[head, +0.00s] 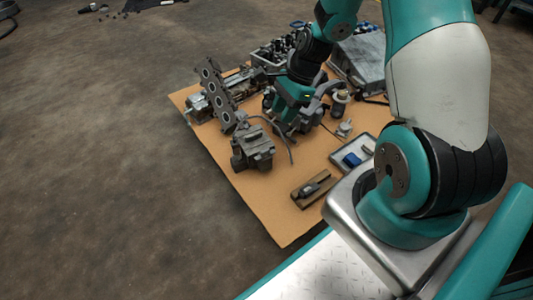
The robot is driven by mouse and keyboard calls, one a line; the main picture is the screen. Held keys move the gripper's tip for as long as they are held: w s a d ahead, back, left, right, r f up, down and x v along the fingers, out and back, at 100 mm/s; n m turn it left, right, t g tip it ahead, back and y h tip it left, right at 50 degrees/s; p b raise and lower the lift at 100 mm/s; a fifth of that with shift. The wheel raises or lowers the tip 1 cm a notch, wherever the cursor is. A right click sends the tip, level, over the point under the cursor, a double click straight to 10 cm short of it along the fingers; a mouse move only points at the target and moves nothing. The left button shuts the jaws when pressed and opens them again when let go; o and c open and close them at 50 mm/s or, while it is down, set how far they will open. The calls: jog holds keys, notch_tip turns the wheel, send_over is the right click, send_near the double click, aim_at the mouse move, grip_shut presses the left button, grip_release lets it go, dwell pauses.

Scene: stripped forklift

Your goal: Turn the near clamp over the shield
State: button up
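My gripper (285,125) points down over the dark metal parts in the middle of the brown board. My teal wrist and the parts around it crowd together, so its fingers do not show clearly. I cannot tell whether it is open, shut or touching anything. I cannot make out the near clamp or the shield for sure; they are too small or hidden behind my gripper. A long flange plate with round holes (212,85) stands tilted at the left of the board. A grey metal housing (252,148) sits in front of my gripper, with a thin curved hose beside it.
The brown board (262,205) is bare at its front left. A wooden block with a dark tool (313,188) and a grey tray with a blue item (352,158) lie at the right. A crate of parts (272,52) and a grey metal box (360,60) stand behind.

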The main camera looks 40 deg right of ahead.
aim_at(266, 150)
jog(key=b+x, duration=0.7)
jog(key=x, duration=0.6)
jog(key=shift+a+f, duration=0.1)
jog(key=shift+f, duration=0.15)
grip_shut()
